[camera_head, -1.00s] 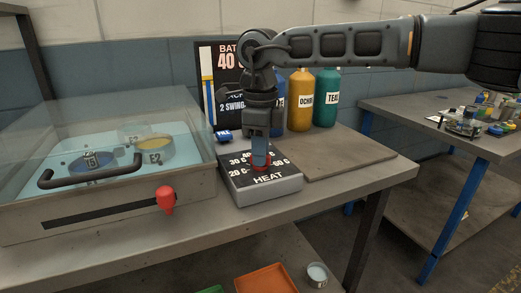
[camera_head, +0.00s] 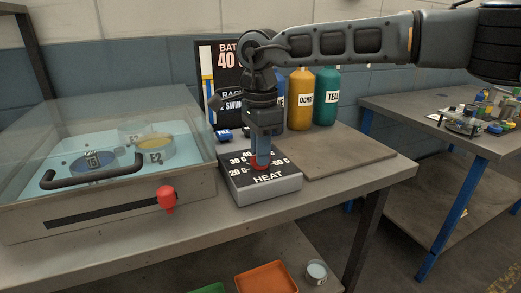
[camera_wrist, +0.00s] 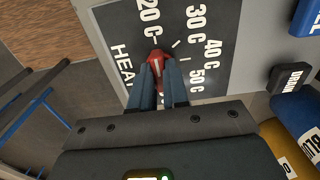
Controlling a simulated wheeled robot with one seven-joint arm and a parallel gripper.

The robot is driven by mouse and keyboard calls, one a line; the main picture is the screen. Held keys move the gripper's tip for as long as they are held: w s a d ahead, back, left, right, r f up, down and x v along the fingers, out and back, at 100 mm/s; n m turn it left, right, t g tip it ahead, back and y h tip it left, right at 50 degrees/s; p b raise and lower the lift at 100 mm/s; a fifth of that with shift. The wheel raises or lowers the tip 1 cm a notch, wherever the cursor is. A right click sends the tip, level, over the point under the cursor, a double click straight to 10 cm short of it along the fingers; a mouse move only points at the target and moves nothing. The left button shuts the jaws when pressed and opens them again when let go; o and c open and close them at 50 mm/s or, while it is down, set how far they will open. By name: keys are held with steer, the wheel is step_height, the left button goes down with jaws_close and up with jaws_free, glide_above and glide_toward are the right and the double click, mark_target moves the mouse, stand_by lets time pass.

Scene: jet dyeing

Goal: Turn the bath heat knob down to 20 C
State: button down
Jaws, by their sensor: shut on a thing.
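The heat box (camera_head: 262,190) is a grey block with a black dial plate marked from 20 C upward and the word HEAT. Its red knob (camera_head: 259,167) sits in the middle of the plate; in the wrist view the knob (camera_wrist: 155,60) shows between my fingertips. My gripper (camera_head: 260,158) points down and is shut on the knob. In the wrist view the fingers hide part of it, and I cannot tell exactly which mark it points at. The 20 C label (camera_wrist: 149,17) is visible there. The dark board (camera_head: 228,75) behind reads 40, partly hidden by my arm.
A clear-lidded bath (camera_head: 105,140) with a black handle and a red lever (camera_head: 166,198) stands at left. Ochre (camera_head: 300,100) and teal (camera_head: 326,97) bottles stand behind. A flat board (camera_head: 335,158) lies clear at right. An orange tray (camera_head: 266,277) is below.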

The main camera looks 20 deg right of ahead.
stand_by(0.4)
steer(key=c, duration=1.1)
jaws_free()
steer(key=shift+r, duration=0.1)
step_height(320, 180, up, 8)
steer(key=shift+f, duration=0.2)
